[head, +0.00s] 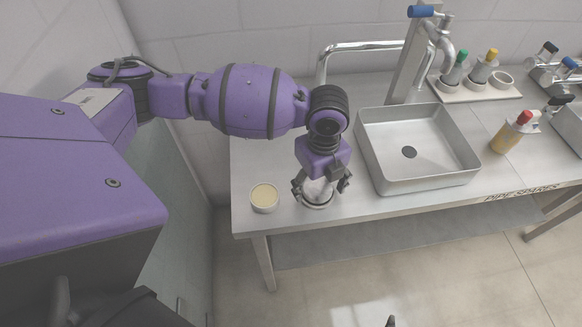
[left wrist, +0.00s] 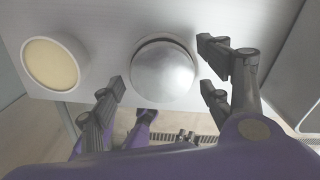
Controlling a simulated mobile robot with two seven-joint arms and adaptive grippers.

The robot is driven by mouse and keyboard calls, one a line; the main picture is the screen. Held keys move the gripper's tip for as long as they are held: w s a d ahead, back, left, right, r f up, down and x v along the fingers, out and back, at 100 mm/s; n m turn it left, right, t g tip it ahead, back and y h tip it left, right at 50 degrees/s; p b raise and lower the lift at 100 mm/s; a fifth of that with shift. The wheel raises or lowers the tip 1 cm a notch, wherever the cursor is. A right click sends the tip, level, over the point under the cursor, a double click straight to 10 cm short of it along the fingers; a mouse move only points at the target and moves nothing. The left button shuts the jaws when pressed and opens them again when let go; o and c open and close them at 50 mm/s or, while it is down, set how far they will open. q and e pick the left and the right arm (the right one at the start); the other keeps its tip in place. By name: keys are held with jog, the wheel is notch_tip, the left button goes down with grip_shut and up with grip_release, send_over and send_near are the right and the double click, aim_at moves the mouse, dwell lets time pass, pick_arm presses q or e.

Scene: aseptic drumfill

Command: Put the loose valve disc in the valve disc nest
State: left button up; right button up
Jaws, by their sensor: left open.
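A shiny silver domed disc (left wrist: 163,72) lies near the front edge of the bench, with a dark crescent gap along its far rim. It looks like the valve disc; in the head view its rim (head: 318,204) shows under my gripper. My left gripper (head: 321,186) points down over it, open, with fingers on either side; I cannot tell whether they touch it. In the left wrist view, the gripper (left wrist: 165,85) has the disc between its fingers. A round white cup with a cream inside (head: 264,197), perhaps the nest, stands left of the disc and is empty (left wrist: 51,64).
A steel sink basin (head: 430,174) stands right of my gripper, with a tap pipe (head: 368,46) behind. A white rack (head: 474,92) with bottles and a red-capped amber bottle (head: 511,132) are farther right. The bench (head: 263,219) is bare around the cup.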

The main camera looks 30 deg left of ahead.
aim_at(318, 188)
pick_arm(q)
notch_tip(318, 188, up, 12)
dwell(0.4)
jog(key=shift+d, duration=0.1)
